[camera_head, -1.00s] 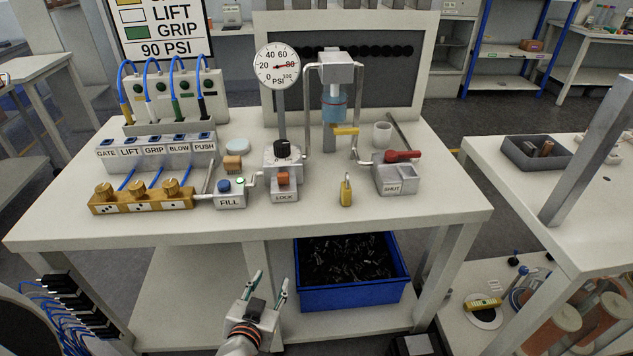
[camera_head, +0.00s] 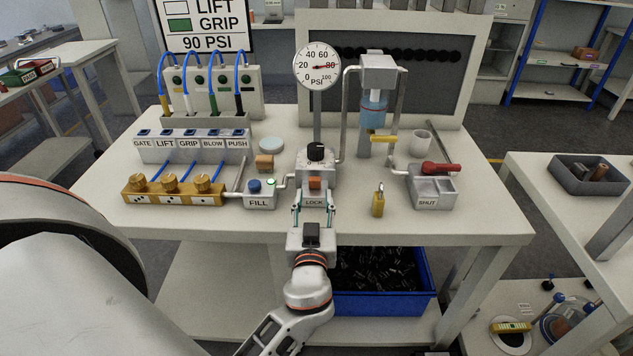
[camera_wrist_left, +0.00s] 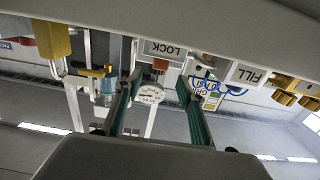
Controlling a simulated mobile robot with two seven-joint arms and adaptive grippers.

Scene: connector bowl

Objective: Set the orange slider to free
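The orange slider (camera_head: 315,183) sits on the front of the grey regulator block, just above the LOCK label (camera_head: 314,202) and below the black knob (camera_head: 316,152). No "free" mark is readable. In the left wrist view the LOCK label (camera_wrist_left: 165,48) appears upside down, with a bit of the orange slider (camera_wrist_left: 160,64) beside it. My left gripper (camera_head: 314,209) is open and empty at the table's front edge, its fingers apart on either side of the LOCK label, short of the slider. Contact cannot be told. My right gripper is not in view.
The FILL block (camera_head: 259,196) stands left of the regulator. A brass padlock (camera_head: 378,203) and the SHUT block (camera_head: 431,190) with a red handle stand to the right. The gauge (camera_head: 317,66) rises behind. A blue bin (camera_head: 385,300) sits below the tabletop.

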